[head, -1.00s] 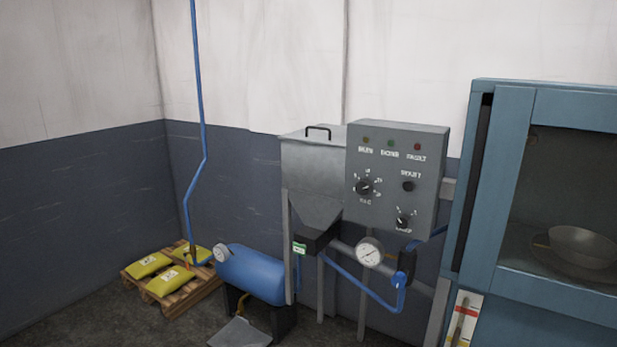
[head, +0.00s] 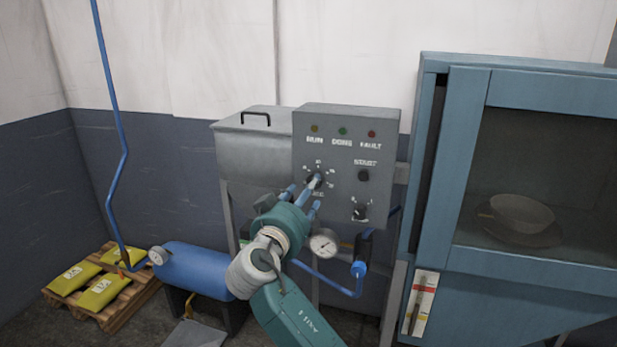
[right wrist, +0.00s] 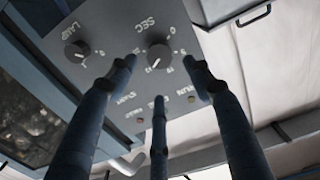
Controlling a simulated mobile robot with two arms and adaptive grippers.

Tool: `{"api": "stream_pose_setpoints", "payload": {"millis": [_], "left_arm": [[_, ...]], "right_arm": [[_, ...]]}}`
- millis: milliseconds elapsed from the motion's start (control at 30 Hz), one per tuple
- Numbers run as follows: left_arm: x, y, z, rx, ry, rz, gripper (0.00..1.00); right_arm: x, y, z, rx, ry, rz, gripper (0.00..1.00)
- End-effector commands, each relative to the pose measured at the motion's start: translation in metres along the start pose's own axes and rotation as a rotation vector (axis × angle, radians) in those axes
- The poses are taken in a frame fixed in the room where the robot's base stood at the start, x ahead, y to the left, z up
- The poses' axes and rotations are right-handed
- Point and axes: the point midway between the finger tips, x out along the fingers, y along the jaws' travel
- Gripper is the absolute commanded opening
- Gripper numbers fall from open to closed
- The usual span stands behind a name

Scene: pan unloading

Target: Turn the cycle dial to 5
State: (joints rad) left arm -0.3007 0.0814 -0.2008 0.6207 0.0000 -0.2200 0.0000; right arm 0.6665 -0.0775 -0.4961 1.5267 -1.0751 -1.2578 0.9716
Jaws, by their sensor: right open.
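The grey control box (head: 338,222) carries a round black dial marked SEC (head: 317,180), ringed by small numbers. In the right wrist view this dial (right wrist: 160,54) appears upside down, with a light pointer mark toward the lower edge. I cannot read surely which number it points to. My right gripper (head: 305,194) is open in front of the dial, its fingers spread around it. In the right wrist view the three fingers (right wrist: 160,76) are apart, with the dial between their tips; contact cannot be told. The fingers partly hide the dial in the head view. My left gripper is not in view.
Three indicator lamps (head: 343,131) are above. A pressure gauge (head: 324,243) and blue pipe lie below. A blue cabinet (head: 455,150) stands close on the right.

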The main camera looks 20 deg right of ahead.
Motion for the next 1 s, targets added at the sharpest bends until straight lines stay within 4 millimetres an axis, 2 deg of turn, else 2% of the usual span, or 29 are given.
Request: {"api": "stream_pose_setpoints", "payload": {"millis": [100,333,500,767,1000], "left_arm": [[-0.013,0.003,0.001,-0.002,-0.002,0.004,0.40],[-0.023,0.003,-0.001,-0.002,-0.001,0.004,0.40],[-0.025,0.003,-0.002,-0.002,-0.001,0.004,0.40],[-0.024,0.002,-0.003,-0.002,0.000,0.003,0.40],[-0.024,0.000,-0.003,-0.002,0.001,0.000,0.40]], "right_arm": [[0.025,0.001,-0.005,-0.003,0.001,0.002,0.51],[0.059,0.000,-0.002,-0.003,-0.001,0.000,0.51],[0.069,0.000,0.000,-0.002,-0.001,-0.001,0.51],[0.070,0.000,0.001,0.000,-0.001,-0.002,0.51],[0.070,-0.001,0.000,0.000,0.000,-0.002,0.07]]}}
